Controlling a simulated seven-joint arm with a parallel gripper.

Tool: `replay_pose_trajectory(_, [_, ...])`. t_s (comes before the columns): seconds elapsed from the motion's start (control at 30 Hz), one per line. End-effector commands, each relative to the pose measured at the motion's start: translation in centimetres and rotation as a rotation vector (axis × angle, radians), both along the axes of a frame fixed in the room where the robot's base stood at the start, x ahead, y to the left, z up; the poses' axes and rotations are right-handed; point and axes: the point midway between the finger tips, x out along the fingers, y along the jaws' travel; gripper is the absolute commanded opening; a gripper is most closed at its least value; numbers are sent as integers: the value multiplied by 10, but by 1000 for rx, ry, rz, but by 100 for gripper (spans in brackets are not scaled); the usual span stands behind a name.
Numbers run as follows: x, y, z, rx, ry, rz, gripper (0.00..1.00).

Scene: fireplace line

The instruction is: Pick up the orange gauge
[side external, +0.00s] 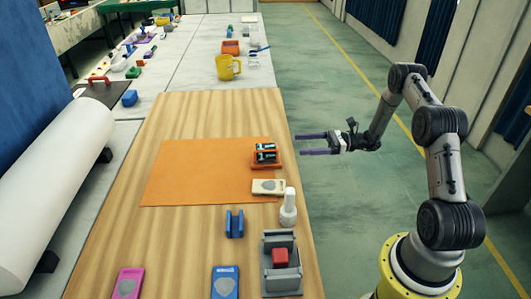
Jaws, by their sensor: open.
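An orange object (276,163) with dark, display-like faces lies at the right edge of the orange mat (190,173); it looks like the orange gauge, though its details are small. My gripper (300,144) is open and empty, its two dark fingers apart and pointing left. In the picture it is right of the orange object, just past the table's right edge, and not touching it. Its exact height cannot be told.
A cream block (268,187) and a white bottle-like piece (288,210) stand close in front of the orange object. A grey fixture (282,275) holds a red block (280,257). A blue holder (234,223) is nearby. The mat's left part is clear.

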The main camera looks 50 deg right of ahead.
Motion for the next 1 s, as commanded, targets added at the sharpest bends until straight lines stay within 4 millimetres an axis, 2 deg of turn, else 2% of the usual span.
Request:
replay_pose_trajectory(0.1, [15,19,0,-1,2,8,85])
replay_pose_trajectory(0.3, [40,45,0,0,1,7,85])
replay_pose_trajectory(0.57, [54,59,-1,-1,1,6,85])
replay_pose_trajectory(0.8, [78,80,-5,-2,1,9,85])
replay_pose_trajectory(1.0, [90,92,-5,-2,1,5,85])
